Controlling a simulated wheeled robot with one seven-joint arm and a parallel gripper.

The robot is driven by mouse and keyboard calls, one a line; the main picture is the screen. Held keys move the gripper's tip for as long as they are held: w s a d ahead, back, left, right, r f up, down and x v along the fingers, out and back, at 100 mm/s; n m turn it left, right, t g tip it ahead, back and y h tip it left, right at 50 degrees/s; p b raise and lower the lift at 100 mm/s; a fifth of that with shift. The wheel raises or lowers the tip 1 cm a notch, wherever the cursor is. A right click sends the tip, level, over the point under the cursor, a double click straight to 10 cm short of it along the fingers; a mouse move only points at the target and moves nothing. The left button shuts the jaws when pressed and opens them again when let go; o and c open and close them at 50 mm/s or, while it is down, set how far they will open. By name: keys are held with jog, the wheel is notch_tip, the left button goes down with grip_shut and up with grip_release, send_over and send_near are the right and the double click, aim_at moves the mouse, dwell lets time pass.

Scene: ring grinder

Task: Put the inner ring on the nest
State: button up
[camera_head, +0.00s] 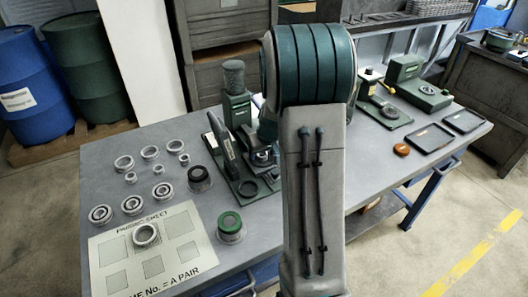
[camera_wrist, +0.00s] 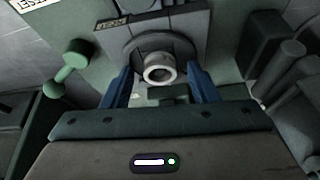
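In the wrist view a small pale metal ring (camera_wrist: 160,69) lies at the middle of a dark round seat (camera_wrist: 131,46), which looks like the nest, on a green fixture. The ring looks seated there, its open bore facing the camera. My gripper (camera_wrist: 160,72) has its two blue fingers on either side of the ring, with a visible gap on each side. The fingers are apart and hold nothing. In the head view my arm hides the gripper, this ring and the seat.
In the head view, several loose rings and bearings (camera_head: 162,191) lie left on the table, beside a pairing sheet (camera_head: 110,252) bearing one larger ring (camera_head: 146,235). A green-lidded jar (camera_head: 230,226) stands nearby.

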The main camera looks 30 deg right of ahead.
jog(key=shift+s+r, duration=0.1)
jog(key=shift+r, duration=0.4)
jog(key=v, duration=1.1)
jog(key=s+a, duration=0.7)
jog(key=s, duration=0.3)
jog(key=s+a+r+g, duration=0.1)
jog(key=s+a, duration=0.7)
jog(key=s, duration=0.3)
jog(key=shift+n+g+b, duration=0.3)
jog(key=shift+n+b, duration=0.05)
jog(key=shift+n, duration=0.05)
